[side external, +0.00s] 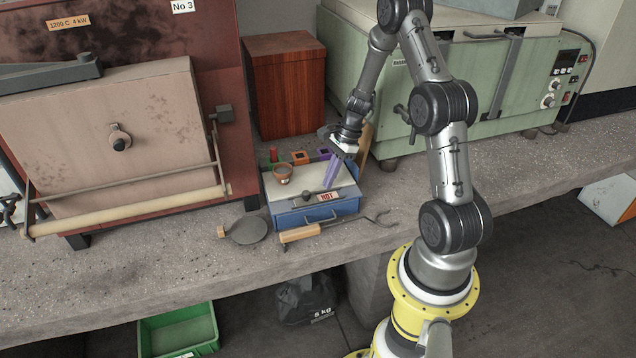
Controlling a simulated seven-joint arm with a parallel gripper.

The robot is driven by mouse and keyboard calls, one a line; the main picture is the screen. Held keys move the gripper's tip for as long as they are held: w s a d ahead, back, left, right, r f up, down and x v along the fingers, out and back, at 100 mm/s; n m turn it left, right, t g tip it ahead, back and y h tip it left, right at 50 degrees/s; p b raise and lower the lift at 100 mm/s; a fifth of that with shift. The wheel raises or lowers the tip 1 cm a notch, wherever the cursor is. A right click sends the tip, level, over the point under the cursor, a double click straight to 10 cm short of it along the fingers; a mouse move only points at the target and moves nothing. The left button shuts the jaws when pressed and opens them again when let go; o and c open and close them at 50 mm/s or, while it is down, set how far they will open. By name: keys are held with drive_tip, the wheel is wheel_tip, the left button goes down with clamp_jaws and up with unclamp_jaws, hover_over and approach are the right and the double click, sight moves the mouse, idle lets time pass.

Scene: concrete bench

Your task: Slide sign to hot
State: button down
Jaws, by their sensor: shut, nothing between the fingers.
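The sign (327,196) is a small pale plate with red letters that read HOT. It sits on the front top edge of a blue box (290,221) with a cream top. A dark bar with a knob (308,195) lies just left of the sign. My gripper (329,181) is over the right part of the box, fingers pointing down, just above and behind the sign. Its purple fingers are shut with nothing between them. I cannot tell whether the fingertips touch the box top.
A small brown bowl (283,174) stands on the box top. Small coloured items, including an orange one (299,158), sit behind it. A rusty furnace (110,140) stands left, a green one (470,90) right.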

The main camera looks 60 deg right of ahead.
drive_tip(key=v, duration=0.9)
drive_tip(key=shift+r, duration=0.35)
drive_tip(key=w+a+r+n+t+h, duration=0.2)
drive_tip(key=a+r+n, duration=0.6)
drive_tip(key=a+r, duration=0.9)
drive_tip(key=s+a+n, duration=0.4)
drive_tip(key=s+n, duration=0.4)
drive_tip(key=s+a+n+t+h, duration=0.1)
drive_tip(key=s+a+n, duration=0.3)
drive_tip(key=s+n, duration=0.4)
drive_tip(key=shift+a+n+h, duration=0.25)
drive_tip(key=shift+n+h, duration=0.05)
drive_tip(key=shift+n, duration=0.1)
